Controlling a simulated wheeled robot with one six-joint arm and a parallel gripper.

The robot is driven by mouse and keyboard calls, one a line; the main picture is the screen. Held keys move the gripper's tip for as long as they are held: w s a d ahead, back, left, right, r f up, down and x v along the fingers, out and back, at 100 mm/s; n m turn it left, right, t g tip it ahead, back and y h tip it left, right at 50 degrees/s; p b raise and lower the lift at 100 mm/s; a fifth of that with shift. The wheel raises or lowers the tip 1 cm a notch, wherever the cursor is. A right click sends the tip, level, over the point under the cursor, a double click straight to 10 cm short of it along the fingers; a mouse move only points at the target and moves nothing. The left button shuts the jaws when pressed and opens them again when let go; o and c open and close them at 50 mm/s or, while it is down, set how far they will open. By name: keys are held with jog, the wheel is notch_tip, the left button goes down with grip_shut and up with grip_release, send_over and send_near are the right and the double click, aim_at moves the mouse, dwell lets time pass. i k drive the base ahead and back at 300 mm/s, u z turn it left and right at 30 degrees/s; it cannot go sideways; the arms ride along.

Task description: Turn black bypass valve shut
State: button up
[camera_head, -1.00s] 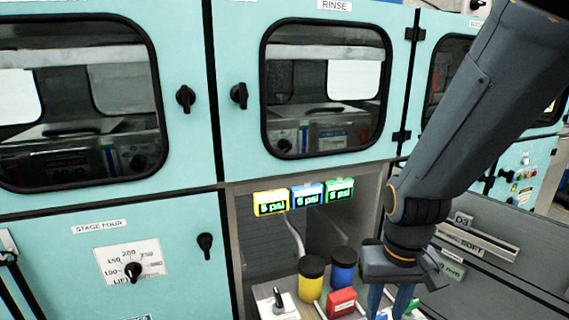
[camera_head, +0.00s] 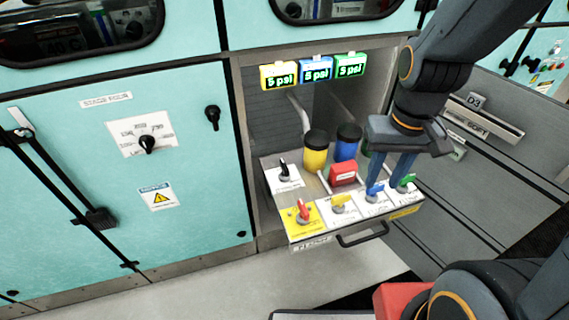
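The black bypass valve (camera_head: 284,170) is a small black handle on a white plate, at the back left of the pulled-out drawer (camera_head: 310,232). Its handle stands up from the plate and points roughly away from me. My gripper (camera_head: 388,176) points down over the right side of the drawer, to the right of the black valve and apart from it. Its two blue fingers are spread with a gap between them. The fingertips are near the blue valve handle (camera_head: 374,189) and the green valve handle (camera_head: 406,181); I cannot tell whether they touch.
A yellow canister (camera_head: 315,153), a blue canister (camera_head: 347,142) and a red block (camera_head: 343,174) stand right of the black valve. Red (camera_head: 303,210) and yellow (camera_head: 339,203) valve handles line the drawer front. Yellow, blue and green gauges hang above. Cabinet walls enclose the drawer's rear.

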aim_at(286, 172)
jog(key=z, duration=0.5)
jog(key=i, duration=0.5)
jog(key=u, duration=1.55)
